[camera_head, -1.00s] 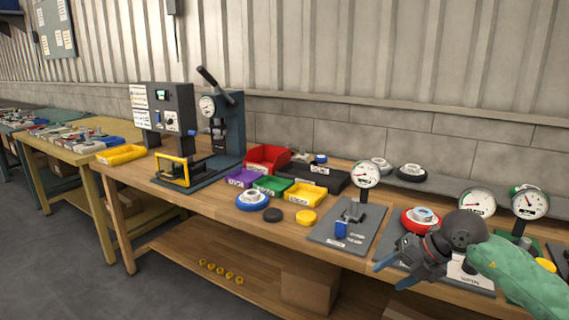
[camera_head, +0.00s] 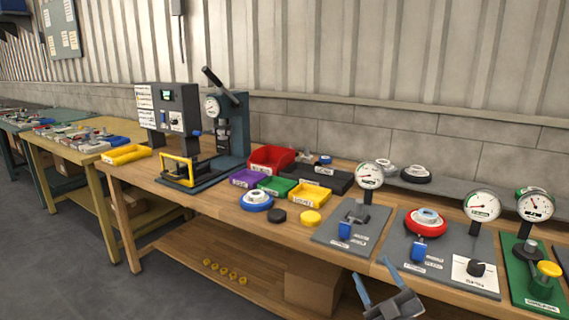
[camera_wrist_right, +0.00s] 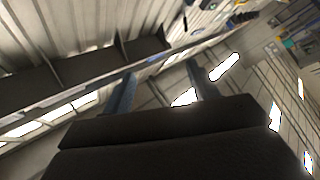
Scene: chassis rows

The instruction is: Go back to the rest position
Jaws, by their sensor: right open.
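My right gripper (camera_head: 376,284) shows at the bottom of the head view, in front of the wooden bench's front edge. Its two blue-grey fingers are spread apart with nothing between them. In the right wrist view the open fingers (camera_wrist_right: 158,88) show against a blurred, tilted view of the room, with no object between them. My right forearm is out of the head view. My left gripper is not in view.
The wooden bench (camera_head: 225,200) holds a press (camera_head: 222,125), coloured bins, a red ring part (camera_head: 426,224), a blue ring part (camera_head: 256,201) and gauges on plates (camera_head: 369,176). A cardboard box (camera_head: 312,288) sits on the lower shelf. Grey floor lies in front.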

